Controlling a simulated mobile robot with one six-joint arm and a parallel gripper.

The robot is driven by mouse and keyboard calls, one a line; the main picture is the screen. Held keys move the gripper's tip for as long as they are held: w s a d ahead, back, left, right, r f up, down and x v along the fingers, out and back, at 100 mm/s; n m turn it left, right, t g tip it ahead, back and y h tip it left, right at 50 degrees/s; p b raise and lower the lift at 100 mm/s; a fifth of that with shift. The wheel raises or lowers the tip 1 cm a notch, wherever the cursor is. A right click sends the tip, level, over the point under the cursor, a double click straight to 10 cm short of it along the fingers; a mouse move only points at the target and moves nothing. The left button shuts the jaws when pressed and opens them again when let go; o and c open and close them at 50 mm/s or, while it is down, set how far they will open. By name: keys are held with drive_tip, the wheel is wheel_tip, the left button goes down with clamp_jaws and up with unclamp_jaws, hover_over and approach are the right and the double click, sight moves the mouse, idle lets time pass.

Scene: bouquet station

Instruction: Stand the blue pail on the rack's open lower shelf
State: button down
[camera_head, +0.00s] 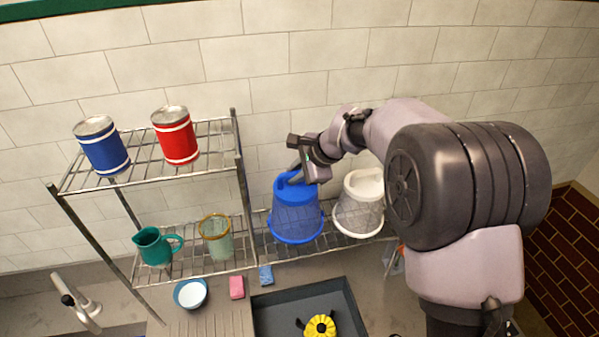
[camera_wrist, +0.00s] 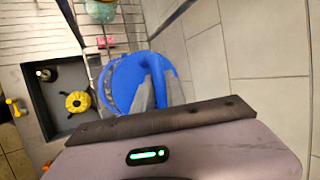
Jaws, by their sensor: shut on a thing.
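The blue pail (camera_head: 297,215) is at the right part of the rack's lower shelf (camera_head: 262,255), with its narrow end up and its wide rim down. My gripper (camera_head: 299,176) is shut on the pail's top. In the wrist view the fingers (camera_wrist: 155,92) reach onto the blue pail (camera_wrist: 125,75). The pail looks roughly upright, over the shelf wires. I cannot tell whether its rim rests on the wires or hangs just above them. My gripper hides part of its top.
A white pail (camera_head: 360,208) stands close on the right. A glass jar (camera_head: 216,238) and teal pitcher (camera_head: 156,247) stand left on the lower shelf. Blue (camera_head: 103,150) and red (camera_head: 177,140) cans stand on the upper shelf (camera_head: 145,160). A rack post (camera_head: 242,180) rises left of the blue pail.

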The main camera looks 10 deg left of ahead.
sight(295, 187)
drive_tip(key=f, duration=0.2)
drive_tip(key=shift+s+f, duration=0.2)
drive_tip(key=shift+f, duration=0.15)
drive_tip(key=shift+w+f, duration=0.1)
drive_tip(key=shift+f, duration=0.2)
drive_tip(key=shift+w+f, duration=0.1)
drive_tip(key=shift+w, duration=0.1)
drive_tip(key=shift+s, duration=0.1)
drive_tip(key=c, duration=1.4)
unclamp_jaws()
drive_tip(key=shift+o, duration=0.2)
